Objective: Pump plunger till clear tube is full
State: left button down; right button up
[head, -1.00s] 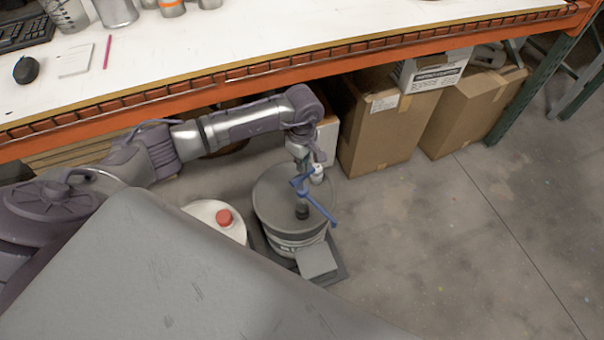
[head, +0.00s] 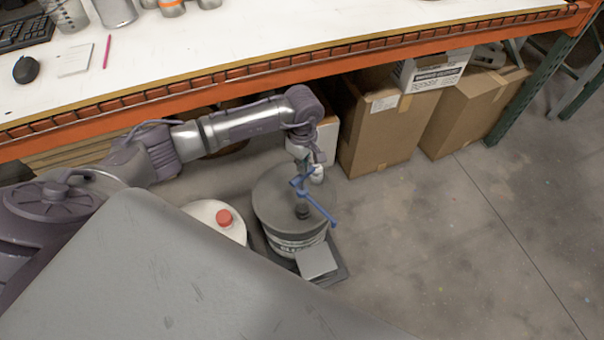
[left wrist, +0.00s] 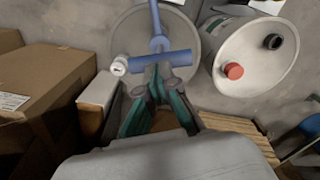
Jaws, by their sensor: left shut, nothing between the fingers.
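The blue plunger (head: 303,183) stands on the grey drum (head: 265,193) below the bench, with a blue arm reaching down to the right. In the left wrist view its blue crossbar (left wrist: 163,62) lies right in front of my left gripper (left wrist: 158,76). The left fingers are shut with nothing between them, at or just above the crossbar; I cannot tell if they touch it. In the head view the left gripper (head: 302,160) is over the drum's far side. A white cap (left wrist: 118,66) sits beside the crossbar. I cannot make out a clear tube. My right gripper is out of view.
A white container with a red cap (head: 224,218) stands close left of the drum. Cardboard boxes (head: 383,130) are under the orange-edged bench (head: 280,38) behind it. The concrete floor (head: 440,240) to the right is clear.

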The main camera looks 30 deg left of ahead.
aim_at(302, 180)
pick_arm(q)
jog(key=shift+f+b, duration=2.4)
jog(key=shift+f, duration=0.8)
jog(key=shift+f+b, duration=0.55)
jog(key=shift+b, duration=0.15)
jog(key=shift+r, duration=0.1)
notch_tip(302, 180, up, 8)
jog(key=p, duration=0.5)
jog(key=shift+f, duration=0.2)
jog(key=shift+f, duration=0.1)
